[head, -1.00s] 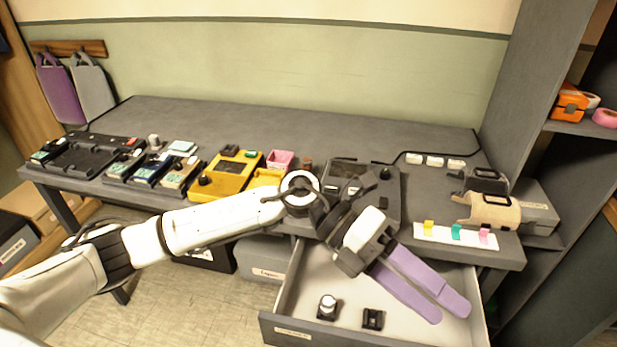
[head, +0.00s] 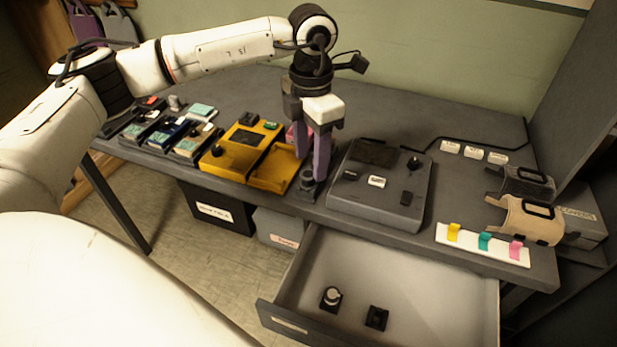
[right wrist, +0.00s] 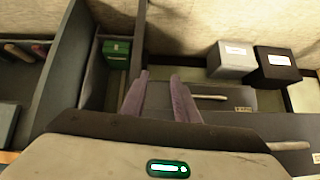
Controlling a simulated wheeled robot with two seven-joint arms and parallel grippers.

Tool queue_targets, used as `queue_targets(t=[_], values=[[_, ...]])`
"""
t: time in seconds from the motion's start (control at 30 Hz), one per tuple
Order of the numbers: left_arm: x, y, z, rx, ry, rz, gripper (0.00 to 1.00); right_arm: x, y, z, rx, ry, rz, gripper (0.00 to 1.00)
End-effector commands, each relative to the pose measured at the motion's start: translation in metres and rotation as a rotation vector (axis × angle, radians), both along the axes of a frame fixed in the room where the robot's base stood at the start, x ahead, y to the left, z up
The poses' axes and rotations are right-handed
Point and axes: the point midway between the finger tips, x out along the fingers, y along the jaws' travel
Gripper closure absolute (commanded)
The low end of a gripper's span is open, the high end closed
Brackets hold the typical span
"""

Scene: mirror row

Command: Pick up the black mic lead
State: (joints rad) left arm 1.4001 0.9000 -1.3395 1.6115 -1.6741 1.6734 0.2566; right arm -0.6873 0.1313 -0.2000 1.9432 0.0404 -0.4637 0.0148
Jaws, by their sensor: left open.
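A thin black cable (head: 470,138) runs along the back of the desk, from near the dark grey console (head: 345,200) toward the right; I cannot tell for certain that it is the mic lead. My left gripper (head: 316,175) is open and points down over the desk's front part, between the yellow unit and the console. Its purple fingers are by a small dark upright piece (head: 306,193); I cannot tell whether they touch it. My right gripper (right wrist: 158,105) shows in the right wrist view with its fingers apart and nothing between them.
The yellow unit (head: 230,165) is left of my left gripper. A tan cuff-like item (head: 530,220), a black one (head: 527,183) and a white strip with coloured tabs (head: 485,246) are at the right. An open drawer (head: 350,255) juts out below, holding two small black-based pieces.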

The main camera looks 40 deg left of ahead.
Motion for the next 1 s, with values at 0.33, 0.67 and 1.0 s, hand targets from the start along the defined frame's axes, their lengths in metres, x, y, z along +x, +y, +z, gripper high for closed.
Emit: queue_targets(t=[0.33, 0.67, 1.0], values=[[0.0, 0.008, -0.045, -0.001, 0.002, 0.0, 0.52, -0.001, 0.0, 0.004, 0.001, 0.0, 0.0, 0.72], [0.001, 0.007, -0.051, -0.001, 0.0, -0.001, 0.56, -0.001, -0.001, 0.003, 0.001, 0.003, -0.001, 0.72], [0.001, 0.007, -0.051, -0.002, -0.001, -0.001, 0.96, -0.001, -0.002, 0.003, -0.001, 0.002, -0.003, 0.72]])
